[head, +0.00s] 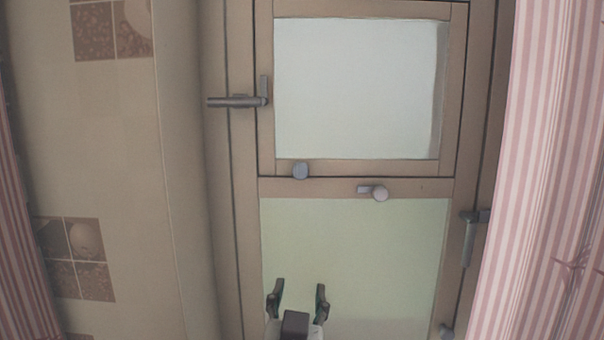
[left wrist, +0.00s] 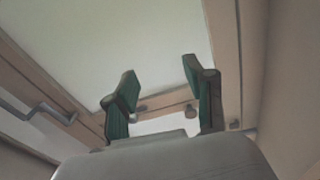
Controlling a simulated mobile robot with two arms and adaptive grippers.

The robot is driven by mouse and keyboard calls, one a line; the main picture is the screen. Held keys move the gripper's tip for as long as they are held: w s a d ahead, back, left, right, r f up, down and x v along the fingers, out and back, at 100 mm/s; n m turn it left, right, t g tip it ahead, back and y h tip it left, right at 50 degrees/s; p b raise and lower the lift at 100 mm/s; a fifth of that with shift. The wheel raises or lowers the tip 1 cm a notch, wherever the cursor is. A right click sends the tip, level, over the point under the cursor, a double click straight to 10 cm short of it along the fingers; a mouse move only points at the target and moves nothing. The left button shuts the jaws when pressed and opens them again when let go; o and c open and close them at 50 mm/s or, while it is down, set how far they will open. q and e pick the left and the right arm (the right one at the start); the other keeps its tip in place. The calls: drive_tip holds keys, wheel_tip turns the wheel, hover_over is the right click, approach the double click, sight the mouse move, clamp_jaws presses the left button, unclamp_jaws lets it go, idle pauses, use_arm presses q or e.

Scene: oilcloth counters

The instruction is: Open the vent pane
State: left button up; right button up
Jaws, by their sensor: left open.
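The vent pane (head: 360,90) is the smaller framed pane at the top of the window in the head view. It looks flush in its frame. A grey handle (head: 237,101) on its left side has its grip level, pointing left. My left gripper (head: 298,292) is open and empty, below the vent pane in front of the lower pane. In the left wrist view its two green-lined fingers (left wrist: 163,90) stand apart with nothing between them. My right gripper is not in view.
Pink striped curtains (head: 550,170) hang at right and far left. A tiled wall (head: 120,180) is at left. A grey handle (left wrist: 45,108) shows in the wrist view.

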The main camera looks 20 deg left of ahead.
sight(300, 172)
use_arm(q)
drive_tip(key=s+d+r+n+t+y, duration=0.1)
drive_tip(key=s+r+n+t+y, duration=0.2)
drive_tip(key=r, duration=0.9)
drive_tip(key=shift+m+t+h, duration=0.3)
drive_tip(key=shift+m+h, duration=0.2)
drive_tip(key=p+x, duration=0.6)
drive_tip(key=x, duration=0.5)
drive_tip(key=shift+w+a+r, duration=0.1)
drive_tip(key=shift+a+r, duration=0.05)
drive_tip(key=shift+r, duration=0.1)
drive_tip(key=shift+p+x, duration=0.35)
drive_tip(key=shift+x, duration=0.45)
drive_tip(key=shift+f, duration=0.15)
clamp_jaws()
